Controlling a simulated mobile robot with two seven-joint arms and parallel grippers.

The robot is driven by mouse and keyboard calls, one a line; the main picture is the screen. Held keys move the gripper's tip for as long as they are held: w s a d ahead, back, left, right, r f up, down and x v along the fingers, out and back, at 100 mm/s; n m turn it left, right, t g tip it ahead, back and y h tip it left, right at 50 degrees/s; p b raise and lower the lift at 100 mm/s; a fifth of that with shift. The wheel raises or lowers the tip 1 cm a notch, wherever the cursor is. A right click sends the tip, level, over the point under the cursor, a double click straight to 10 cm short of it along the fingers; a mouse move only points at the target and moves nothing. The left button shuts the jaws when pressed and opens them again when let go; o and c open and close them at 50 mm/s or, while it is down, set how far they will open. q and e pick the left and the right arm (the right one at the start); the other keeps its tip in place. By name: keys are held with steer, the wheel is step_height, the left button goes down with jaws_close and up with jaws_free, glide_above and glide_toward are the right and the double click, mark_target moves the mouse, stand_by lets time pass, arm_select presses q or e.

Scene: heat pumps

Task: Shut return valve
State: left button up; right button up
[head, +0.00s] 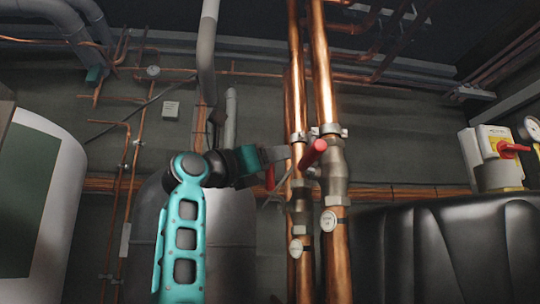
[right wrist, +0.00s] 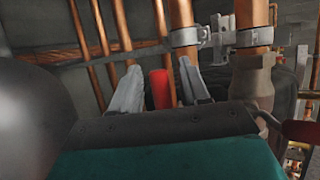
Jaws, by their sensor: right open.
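Two vertical copper pipes carry grey valves with red handles. The left valve (head: 300,200) has its red handle (head: 270,178) beside my right gripper (head: 278,155). The right valve (head: 333,175) has a red handle (head: 313,153) that sticks out at a slant. In the right wrist view, my right gripper (right wrist: 160,70) is open, with a red handle (right wrist: 158,88) between its fingers. I cannot tell whether they touch it. The other red handle (right wrist: 303,132) shows at the right edge. Round tags hang below the left valve (head: 295,249) and right valve (head: 328,221); their print is too small to read. My left gripper is out of view.
A black padded-looking unit (head: 440,250) fills the lower right. A grey tank (head: 225,245) is behind my arm, and a white-edged unit (head: 55,215) stands at the left.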

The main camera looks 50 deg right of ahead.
jaws_close()
stand_by(0.4)
